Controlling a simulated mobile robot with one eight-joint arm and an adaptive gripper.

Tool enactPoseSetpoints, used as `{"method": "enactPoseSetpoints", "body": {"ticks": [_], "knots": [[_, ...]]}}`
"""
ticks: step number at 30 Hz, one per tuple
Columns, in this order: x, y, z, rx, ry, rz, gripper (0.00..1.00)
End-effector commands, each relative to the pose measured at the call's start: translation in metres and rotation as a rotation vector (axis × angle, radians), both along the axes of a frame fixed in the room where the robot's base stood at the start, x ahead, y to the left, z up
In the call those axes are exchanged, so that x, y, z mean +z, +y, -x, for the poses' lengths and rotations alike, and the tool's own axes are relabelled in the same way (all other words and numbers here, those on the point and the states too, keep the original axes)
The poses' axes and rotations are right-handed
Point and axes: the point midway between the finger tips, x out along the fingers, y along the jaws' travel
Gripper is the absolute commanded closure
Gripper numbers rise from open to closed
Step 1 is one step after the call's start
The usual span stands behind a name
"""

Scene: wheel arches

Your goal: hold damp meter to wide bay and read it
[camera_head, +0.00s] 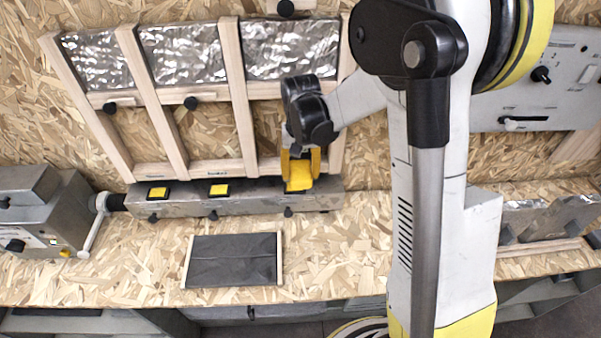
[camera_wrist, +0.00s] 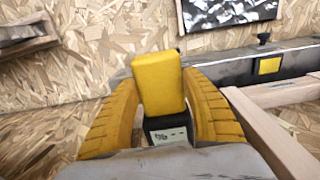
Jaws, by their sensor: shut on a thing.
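The damp meter is a yellow block with a black end and a small pale display (camera_wrist: 168,135). My gripper (camera_wrist: 165,110) is shut on it, with a yellow finger on each side in the wrist view. In the head view the yellow block (camera_head: 299,184) shows below my gripper (camera_head: 301,165), at the right end of a grey metal bar (camera_head: 250,200). I cannot tell whether it touches the bar. The display is too small to read. The widest bay (camera_head: 268,128) of the wooden frame is the right one, behind my gripper, with foil across its top.
Two yellow-and-black pieces, left (camera_head: 158,193) and middle (camera_head: 219,190), sit on the bar. Wooden posts (camera_head: 240,100) divide the bays. A dark sheet with wooden edges (camera_head: 235,262) lies on the bench. A grey machine (camera_head: 40,215) stands left.

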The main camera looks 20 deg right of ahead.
Motion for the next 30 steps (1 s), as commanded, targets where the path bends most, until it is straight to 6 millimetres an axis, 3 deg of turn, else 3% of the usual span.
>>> {"method": "enactPoseSetpoints", "body": {"ticks": [14,30], "knots": [[0.0,0.001,0.003,0.0,-0.002,0.001,0.72],[0.0,0.026,0.08,0.002,-0.001,0.0,0.72]]}}
